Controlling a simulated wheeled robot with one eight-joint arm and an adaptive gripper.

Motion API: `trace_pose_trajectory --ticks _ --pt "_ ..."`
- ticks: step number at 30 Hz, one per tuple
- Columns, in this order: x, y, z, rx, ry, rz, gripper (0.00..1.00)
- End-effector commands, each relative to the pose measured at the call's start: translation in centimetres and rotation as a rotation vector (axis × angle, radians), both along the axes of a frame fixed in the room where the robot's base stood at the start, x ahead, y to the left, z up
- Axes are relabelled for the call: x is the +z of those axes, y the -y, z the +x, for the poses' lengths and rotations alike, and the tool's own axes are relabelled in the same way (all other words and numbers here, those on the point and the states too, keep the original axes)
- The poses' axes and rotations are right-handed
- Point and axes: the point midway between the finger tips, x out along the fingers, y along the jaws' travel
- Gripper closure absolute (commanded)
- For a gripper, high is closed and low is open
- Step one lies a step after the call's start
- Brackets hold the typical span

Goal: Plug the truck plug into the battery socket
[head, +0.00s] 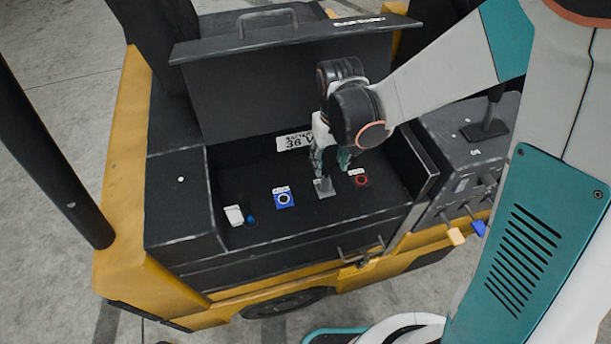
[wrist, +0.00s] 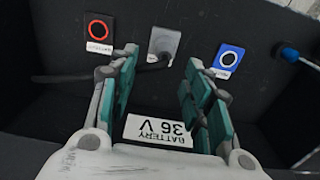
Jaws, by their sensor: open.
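The raised black lid (head: 285,40) stands behind the compartment. A "BATTERY 36 V" label (wrist: 159,131) is on its inner wall. Levers (head: 455,236) stand outside at right.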

Motion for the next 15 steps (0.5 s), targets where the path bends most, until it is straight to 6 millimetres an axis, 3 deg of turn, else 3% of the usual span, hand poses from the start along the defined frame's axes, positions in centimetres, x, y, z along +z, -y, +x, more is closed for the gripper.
trace_pose_trajectory --ticks 15 --pt "-0.42 -0.08 -0.26 0.004 -0.017 -0.005 0.55"
